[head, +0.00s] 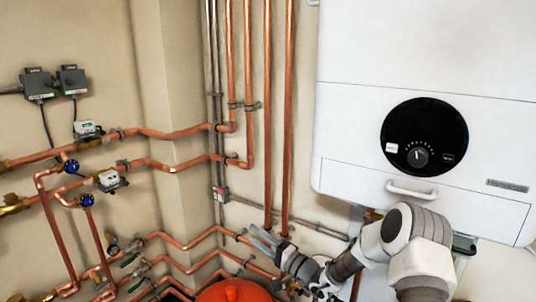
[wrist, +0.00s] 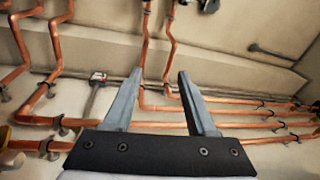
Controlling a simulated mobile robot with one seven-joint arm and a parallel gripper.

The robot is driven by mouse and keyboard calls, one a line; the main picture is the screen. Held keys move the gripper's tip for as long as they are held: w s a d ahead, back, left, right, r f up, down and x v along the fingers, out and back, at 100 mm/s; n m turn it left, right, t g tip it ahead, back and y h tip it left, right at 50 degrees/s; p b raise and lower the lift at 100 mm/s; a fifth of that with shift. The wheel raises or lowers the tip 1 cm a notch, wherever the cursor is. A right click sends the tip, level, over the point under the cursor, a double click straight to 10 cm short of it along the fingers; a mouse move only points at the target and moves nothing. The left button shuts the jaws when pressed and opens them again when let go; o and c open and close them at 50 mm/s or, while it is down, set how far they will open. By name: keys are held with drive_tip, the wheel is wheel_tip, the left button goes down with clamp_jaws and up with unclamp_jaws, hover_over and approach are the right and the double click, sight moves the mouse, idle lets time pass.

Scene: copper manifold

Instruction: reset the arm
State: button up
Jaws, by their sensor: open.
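My gripper (wrist: 160,100) shows in the wrist view with its two grey fingers spread apart and nothing between them. Copper pipes on the wall lie behind the fingers. In the head view my gripper (head: 262,240) is at the lower middle, in front of the copper pipes near the wall corner. My arm reaches it from the lower right, in front of the boiler's lower edge. I cannot tell whether the fingers touch a pipe.
A white boiler (head: 420,60) with a black round dial hangs at the right. Copper pipes (head: 268,120) run up the corner and along the left wall. Blue-handled valves (head: 72,167) and small meters (head: 88,129) sit at left. A red rounded object (head: 234,291) stands below my gripper.

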drive_tip(key=s+a+r+n+g+h+p, duration=0.15)
drive_tip(key=s+r+n+g, duration=0.4)
drive_tip(key=s, duration=0.55)
drive_tip(key=s+a+r+n+g+h+p, duration=0.1)
drive_tip(key=s+a+r+n+g+h, duration=0.15)
drive_tip(key=s+r+g, duration=0.5)
drive_tip(key=s+d+r+m+t+h+p, duration=0.1)
drive_tip(key=s+d+r+t+h, duration=0.2)
drive_tip(key=s+d+h, duration=0.3)
drive_tip(key=s+d+r+t+h+p, duration=0.1)
drive_tip(key=s+d+r+t+h, duration=0.2)
drive_tip(key=s+d, duration=1.2)
wheel_tip(320, 180, up, 3)
drive_tip(key=h, duration=0.2)
drive_tip(key=shift+s+f+m+h, duration=0.2)
drive_tip(key=shift+s+m+h, duration=0.05)
drive_tip(key=shift+m+h, duration=0.15)
